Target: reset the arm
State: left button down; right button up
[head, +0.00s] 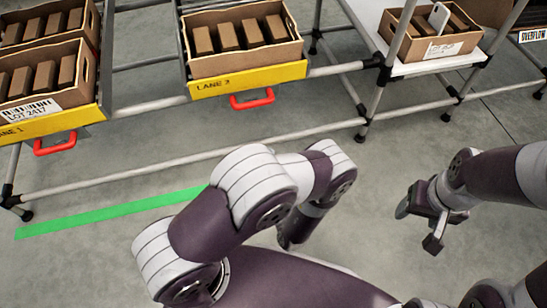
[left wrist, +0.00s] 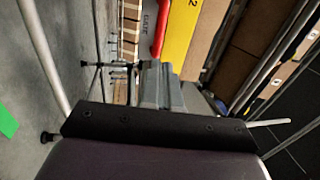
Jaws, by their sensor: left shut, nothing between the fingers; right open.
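My left arm bends across the middle of the head view. Its gripper (head: 287,238) hangs low behind the arm links, so its fingers are mostly hidden there. In the left wrist view the left gripper (left wrist: 160,82) shows its grey fingers together with nothing between them. My right gripper (head: 418,226) is at the right of the head view, over bare floor. Its two fingers are apart and it is empty. Both grippers are clear of the cartons and the rack.
Open cartons of brown boxes stand on the rack's lanes, at left (head: 75,97) and centre (head: 285,55). Another carton (head: 435,47) stands on a white shelf at right. Red handles (head: 252,102) and metal rails (head: 180,157) edge the rack. A green stripe (head: 110,212) marks the clear floor.

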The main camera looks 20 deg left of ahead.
dwell(0.6)
pick_arm(q)
jog(key=w+d+r+n+g+h+p, duration=0.3)
jog(key=w+r+n+g+h+p, duration=0.45)
jog(key=w+r+h, duration=0.2)
jog(key=s+a+r+n+g+h+p, duration=0.15)
jog(key=s+r+g, duration=0.25)
jog(key=s+r, duration=0.5)
jog(key=s+a+r+n+g+h+p, duration=0.1)
jog(key=s+a+r+n+g+p, duration=0.2)
jog(key=s+r, duration=0.65)
notch_tip(320, 180, up, 36)
jog(key=s+m+p, duration=0.1)
jog(key=s+p, duration=0.1)
jog(key=p, duration=3.6)
jog(key=shift+a+f+g, duration=0.15)
jog(key=shift+f+g, duration=0.05)
jog(key=shift+g, duration=0.15)
